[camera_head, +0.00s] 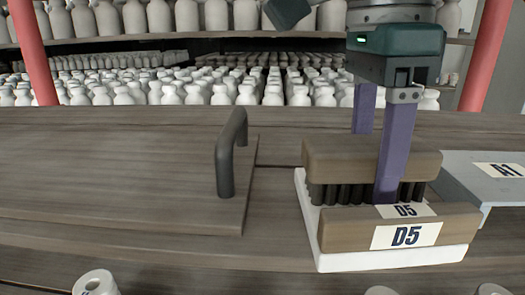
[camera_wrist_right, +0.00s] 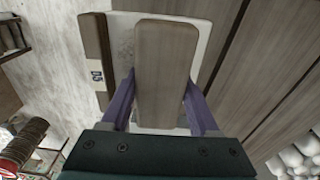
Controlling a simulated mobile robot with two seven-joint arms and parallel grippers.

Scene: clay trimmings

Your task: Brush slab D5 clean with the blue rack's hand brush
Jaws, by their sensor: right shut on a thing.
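Slab D5 (camera_head: 312,232) is a white slab with a wooden block along its front edge, labelled D5 (camera_head: 405,236). My right gripper (camera_head: 375,190) is shut on the hand brush (camera_head: 350,158), a wooden block with dark bristles, and holds it bristles down over the slab behind the front block. The front block partly hides the bristle tips, so I cannot tell whether they touch. In the right wrist view the brush back (camera_wrist_right: 163,70) lies between the purple fingers, above the white slab (camera_wrist_right: 126,30), which shows faint grey marks beside the brush.
A grey plate labelled A1 (camera_head: 470,175) stands close to the right. A wooden board (camera_head: 120,175) with an upright dark handle (camera_head: 228,160) lies to the left. White cylinders (camera_head: 96,283) show along the front edge. Shelves of white bottles (camera_head: 190,93) fill the back.

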